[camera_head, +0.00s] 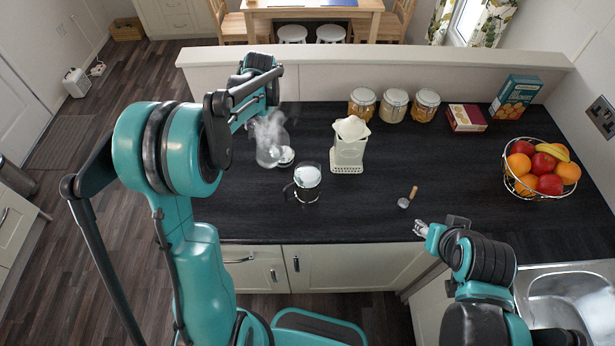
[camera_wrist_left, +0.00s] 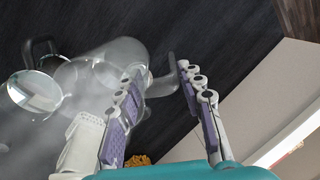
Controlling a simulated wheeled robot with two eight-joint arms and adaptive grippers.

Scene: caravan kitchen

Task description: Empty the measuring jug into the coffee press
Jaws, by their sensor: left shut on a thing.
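The clear measuring jug (camera_head: 268,152) is by my left gripper (camera_head: 262,82), on the left part of the dark counter, with steam around it. In the left wrist view the jug (camera_wrist_left: 118,52) looks tilted, and my left gripper (camera_wrist_left: 155,85) is shut on its handle. The coffee press (camera_head: 307,184) is a glass vessel with a dark handle, upright on the counter, in front and to the right of the jug; it also shows in the left wrist view (camera_wrist_left: 35,90). My right gripper (camera_head: 421,229) is low at the counter's front edge, away from both; its opening is unclear.
A small round white item (camera_head: 286,156) is beside the jug. A wooden-handled scoop (camera_head: 405,202), several jars (camera_head: 394,105), boxes (camera_head: 515,95) and a fruit basket (camera_head: 540,170) are farther right.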

